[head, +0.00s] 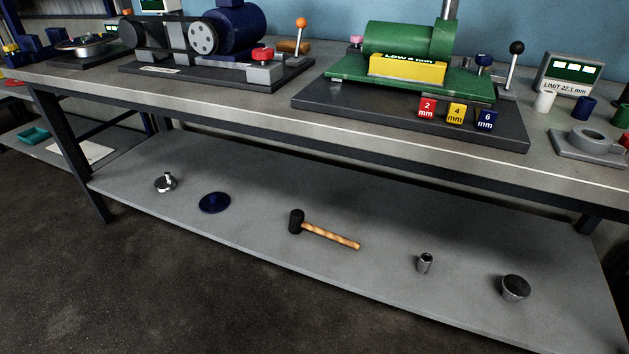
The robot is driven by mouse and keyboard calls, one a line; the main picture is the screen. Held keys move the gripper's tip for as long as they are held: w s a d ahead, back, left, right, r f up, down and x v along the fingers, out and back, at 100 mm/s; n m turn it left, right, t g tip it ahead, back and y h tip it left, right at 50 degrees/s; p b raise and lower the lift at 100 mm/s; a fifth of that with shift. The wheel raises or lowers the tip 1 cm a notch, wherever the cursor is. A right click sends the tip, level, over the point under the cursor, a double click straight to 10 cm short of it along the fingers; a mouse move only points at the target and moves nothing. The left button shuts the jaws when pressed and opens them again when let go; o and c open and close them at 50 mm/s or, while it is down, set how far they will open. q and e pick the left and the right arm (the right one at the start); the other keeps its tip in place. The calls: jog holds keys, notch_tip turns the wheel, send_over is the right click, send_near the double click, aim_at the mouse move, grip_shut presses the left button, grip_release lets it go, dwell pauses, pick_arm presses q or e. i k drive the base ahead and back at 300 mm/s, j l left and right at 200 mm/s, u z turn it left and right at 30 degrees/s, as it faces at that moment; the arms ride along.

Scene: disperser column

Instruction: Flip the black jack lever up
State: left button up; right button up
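The black jack lever is a metal rod (511,69) topped by a black ball knob (517,47). It stands at the right end of the green machine (405,40) on the bench top in the head view. The rod looks close to upright, leaning slightly to the right. Neither of my grippers is in view, and nothing touches the lever.
A second lever with an orange ball (301,24) stands by the blue motor (234,30). Coloured blocks (456,114) lie before the green machine, and a display (567,75) stands right. The lower shelf holds a mallet (323,233) and metal parts. The front floor is clear.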

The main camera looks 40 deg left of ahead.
aim_at(517, 48)
jog(key=i+l, duration=0.2)
jog(key=i+l+u, duration=0.1)
jog(key=l, duration=0.35)
jog(key=i+l, duration=0.25)
jog(key=i+l+u, duration=0.1)
jog(key=l, duration=0.3)
jog(key=i+l, duration=0.25)
jog(key=i+l+u, duration=0.1)
jog(key=l, duration=0.35)
jog(key=i+l, duration=0.25)
jog(key=l, duration=0.1)
